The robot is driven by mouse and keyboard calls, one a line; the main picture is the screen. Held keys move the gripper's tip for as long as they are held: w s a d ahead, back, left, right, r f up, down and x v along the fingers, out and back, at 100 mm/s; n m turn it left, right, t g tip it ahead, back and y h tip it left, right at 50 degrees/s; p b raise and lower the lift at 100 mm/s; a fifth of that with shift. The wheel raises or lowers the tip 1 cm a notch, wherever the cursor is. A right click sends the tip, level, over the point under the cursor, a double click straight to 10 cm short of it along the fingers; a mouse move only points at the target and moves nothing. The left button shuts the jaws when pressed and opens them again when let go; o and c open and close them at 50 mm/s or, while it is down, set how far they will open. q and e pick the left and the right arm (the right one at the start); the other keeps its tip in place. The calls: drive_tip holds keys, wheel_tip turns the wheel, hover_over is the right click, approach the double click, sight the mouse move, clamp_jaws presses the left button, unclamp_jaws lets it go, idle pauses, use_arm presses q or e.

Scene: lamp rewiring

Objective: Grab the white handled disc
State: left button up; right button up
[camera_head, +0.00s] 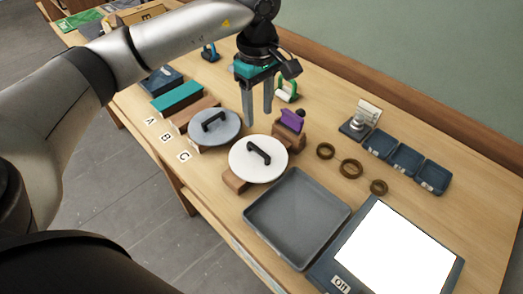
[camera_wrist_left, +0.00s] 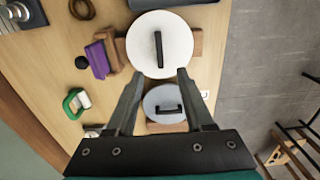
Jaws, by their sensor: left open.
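The white disc (camera_head: 258,165) with a black bar handle rests on wooden blocks near the middle of the table. In the left wrist view the white disc (camera_wrist_left: 174,48) lies beyond the fingertips, its handle pointing lengthwise. A grey disc (camera_head: 214,127) with a black handle sits beside it, on the left; it shows between the fingers in the left wrist view (camera_wrist_left: 157,103). My left gripper (camera_head: 257,117) is open and empty, pointing down above the table behind the two discs and apart from the white one. My right gripper is in neither view.
An empty grey tray (camera_head: 297,222) lies in front of the white disc, with a bright panel (camera_head: 400,255) marked Off to its right. A purple piece (camera_head: 292,121) stands close behind the disc. Several brass rings (camera_head: 350,168) and small blue bins (camera_head: 405,160) lie at the right.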

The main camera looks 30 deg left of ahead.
use_arm(q)
hover_over(258, 149)
drive_tip(key=f, duration=0.6)
drive_tip(key=shift+s+d+f, duration=0.2)
drive_tip(key=shift+s+f, duration=0.1)
drive_tip(key=shift+f, duration=0.5)
drive_tip(key=f, duration=0.5)
drive_tip(key=shift+w+a, duration=0.15)
drive_tip(key=shift+w, duration=0.1)
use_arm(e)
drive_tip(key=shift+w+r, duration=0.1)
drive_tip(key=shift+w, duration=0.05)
use_arm(q)
drive_tip(key=shift+c, duration=0.9)
clamp_jaws()
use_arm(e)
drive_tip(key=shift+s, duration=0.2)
use_arm(q)
drive_tip(key=shift+r, duration=0.1)
